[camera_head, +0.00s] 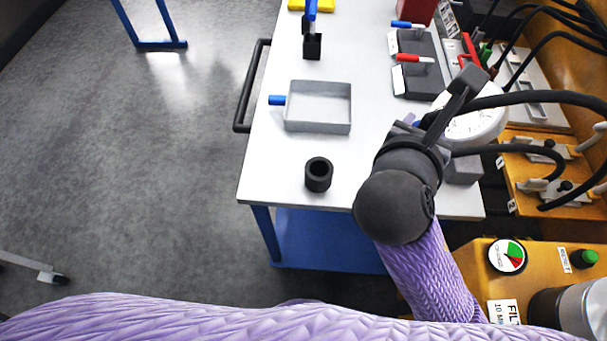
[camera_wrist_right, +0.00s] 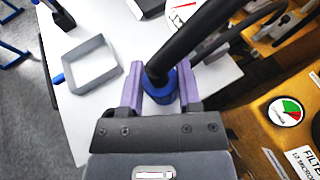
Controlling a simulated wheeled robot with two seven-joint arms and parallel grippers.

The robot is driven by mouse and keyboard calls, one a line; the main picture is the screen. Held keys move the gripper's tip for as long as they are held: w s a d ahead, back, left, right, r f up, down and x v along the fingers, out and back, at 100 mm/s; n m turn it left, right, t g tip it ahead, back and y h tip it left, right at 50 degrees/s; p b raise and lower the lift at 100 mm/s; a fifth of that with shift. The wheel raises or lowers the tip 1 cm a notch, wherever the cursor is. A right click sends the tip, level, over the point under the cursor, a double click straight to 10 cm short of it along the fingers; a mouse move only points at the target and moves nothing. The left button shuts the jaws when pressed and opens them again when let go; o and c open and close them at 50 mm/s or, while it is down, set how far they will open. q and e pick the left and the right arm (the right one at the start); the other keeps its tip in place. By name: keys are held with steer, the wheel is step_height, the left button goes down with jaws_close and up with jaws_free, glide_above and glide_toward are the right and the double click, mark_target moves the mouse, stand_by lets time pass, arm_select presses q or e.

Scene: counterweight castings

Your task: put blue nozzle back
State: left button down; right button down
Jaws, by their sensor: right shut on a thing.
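The blue nozzle shows in the wrist view as a blue collar (camera_wrist_right: 161,94) on a thick black hose end. My right gripper (camera_wrist_right: 160,88) is shut on it, a purple finger on each side. In the head view my right gripper (camera_head: 420,124) is over the right part of the white table, mostly hidden by my own wrist; only a bit of blue shows there. A round black open-topped holder (camera_head: 318,175) stands empty near the table's front edge, left of the gripper. My left gripper is out of view.
A grey open tray (camera_head: 319,128) with a blue handle lies on the table (camera_head: 275,180). A small black stand (camera_head: 312,46) with a blue tool is behind it. A white dial (camera_head: 478,124), grey blocks (camera_head: 417,65) and an orange machine with black hoses crowd the right.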

steer(key=w+a+f+n+t+y+p, duration=0.1)
steer(key=w+a+n+y+p, duration=0.3)
steer(key=a+n+y+p, duration=0.6)
step_height(320, 180, down, 12)
steer(key=a+m+h+b, duration=0.1)
steer(key=a+m+b, duration=0.1)
steer(key=b, duration=0.5)
steer(key=shift+a+r+m+b, duration=0.25)
steer(key=shift+a+m+b, duration=0.05)
steer(key=shift+a+b, duration=0.1)
steer(key=shift+w, duration=0.1)
steer(key=shift+f, duration=0.3)
steer(key=shift+c, duration=1.9)
jaws_free()
steer(key=shift+o, duration=0.5)
steer(key=shift+r, duration=0.1)
